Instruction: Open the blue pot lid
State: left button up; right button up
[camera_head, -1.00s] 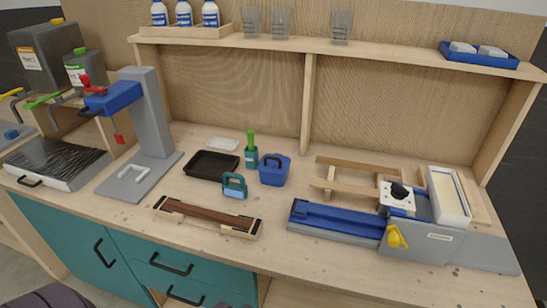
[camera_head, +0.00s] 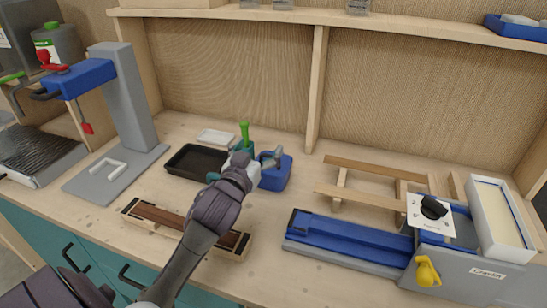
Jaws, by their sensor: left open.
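The blue pot (camera_head: 275,177) with its lid stands on the bench near the middle, below the shelf divider. My left arm comes in from the lower left. My left gripper (camera_head: 262,160) is at the pot's upper left side, with one grey finger over the lid. The gripper is open. The lid's handle is mostly hidden by the fingers, and I cannot tell whether they touch it. My right gripper is not in view.
A teal holder with a green-handled tool (camera_head: 244,135) stands just behind my left gripper. A black tray (camera_head: 190,163) lies to the left. A wooden frame (camera_head: 365,200) and a blue-and-grey machine (camera_head: 350,240) are to the right. A long brown-topped block (camera_head: 160,217) lies in front.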

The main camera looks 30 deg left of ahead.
pick_arm(q)
send_near(270, 156)
notch_tip(270, 156, up, 2)
jog(key=w+a, duration=0.1)
jog(key=w, duration=0.1)
jog(key=f, duration=0.3)
jog(key=shift+w+f+b, duration=0.1)
jog(key=shift+w+b, duration=0.25)
jog(key=x, duration=0.4)
jog(key=r+p+x, duration=0.1)
jog(key=x, duration=0.1)
jog(key=shift+w, duration=0.25)
jog(key=shift+w+a, duration=0.15)
jog(key=shift+w, duration=0.3)
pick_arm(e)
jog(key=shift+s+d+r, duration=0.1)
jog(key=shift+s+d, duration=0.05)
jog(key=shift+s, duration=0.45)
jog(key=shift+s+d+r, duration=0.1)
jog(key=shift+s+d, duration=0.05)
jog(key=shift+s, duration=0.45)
pick_arm(q)
jog(key=shift+w+f, duration=0.1)
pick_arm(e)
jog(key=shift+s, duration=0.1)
